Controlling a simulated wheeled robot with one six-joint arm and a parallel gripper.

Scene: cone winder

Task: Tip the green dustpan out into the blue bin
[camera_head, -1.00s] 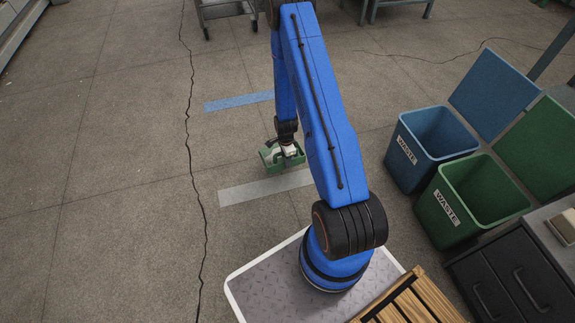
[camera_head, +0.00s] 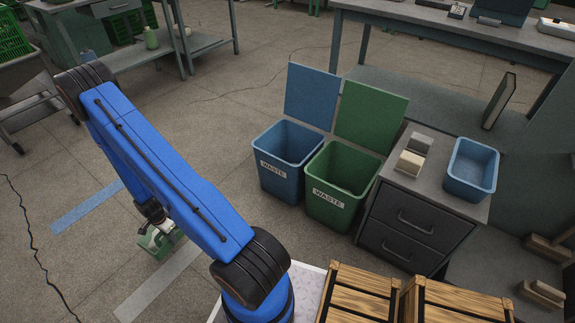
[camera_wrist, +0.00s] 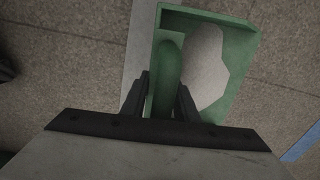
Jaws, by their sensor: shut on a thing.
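My gripper (camera_wrist: 160,98) is shut on the handle of the green dustpan (camera_wrist: 238,62) in the wrist view. A pale grey patch of material (camera_wrist: 206,68) lies in the pan. In the head view the dustpan (camera_head: 163,249) hangs at the lower left, partly hidden behind my blue arm; I cannot tell its height above the floor. The blue bin (camera_head: 274,177), labelled WASTE, stands open on the floor right of my arm, its blue lid (camera_head: 312,95) raised behind it. The dustpan is well apart from the bin.
A green WASTE bin (camera_head: 324,203) with a raised green lid (camera_head: 370,117) stands right beside the blue bin. A grey drawer cabinet (camera_head: 412,224) carries a small blue tub (camera_head: 470,185). Wooden crates (camera_head: 358,300) are at the bottom. Open floor lies between dustpan and bins.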

